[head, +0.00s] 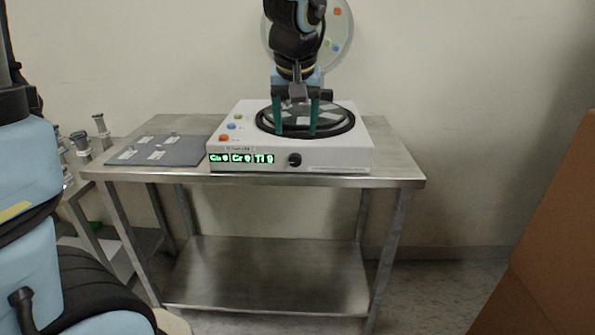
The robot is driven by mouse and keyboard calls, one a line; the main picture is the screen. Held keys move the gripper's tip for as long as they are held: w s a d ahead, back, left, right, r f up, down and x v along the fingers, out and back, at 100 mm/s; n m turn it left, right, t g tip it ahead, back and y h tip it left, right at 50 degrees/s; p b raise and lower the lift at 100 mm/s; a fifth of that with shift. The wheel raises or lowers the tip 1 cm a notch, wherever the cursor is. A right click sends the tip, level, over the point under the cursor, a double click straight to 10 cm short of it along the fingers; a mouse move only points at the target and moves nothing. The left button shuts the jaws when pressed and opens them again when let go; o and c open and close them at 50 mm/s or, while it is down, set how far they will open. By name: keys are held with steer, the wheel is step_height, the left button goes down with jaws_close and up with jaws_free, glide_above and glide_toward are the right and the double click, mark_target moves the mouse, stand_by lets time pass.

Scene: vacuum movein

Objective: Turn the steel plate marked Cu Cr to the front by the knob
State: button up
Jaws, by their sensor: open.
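A white machine (222,147) stands on the steel table, with a dark ring (345,122) and a grey, shiny round area (328,112) inside it on top. No Cu Cr marking can be read on that round area. A black knob (294,159) is on the machine's front face, right of a green lit display (241,158) that shows Cu, Cr and Ti. My gripper (296,135) points down over the ring, with its two teal fingers apart. The fingers partly cover the ring and its inside. I cannot tell whether they touch anything or whether anything stands between them.
The steel table (398,172) has a grey board (185,153) with several small pieces at left. A side stand at far left holds several metal pieces (101,127). A round pale disc (345,45) is behind my arm. A brown box (550,230) stands at right. The table's right end is clear.

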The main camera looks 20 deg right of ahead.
mark_target(295, 156)
steer(key=x, duration=1)
steer(key=shift+a, duration=0.1)
steer(key=shift+c, duration=0.2)
jaws_close()
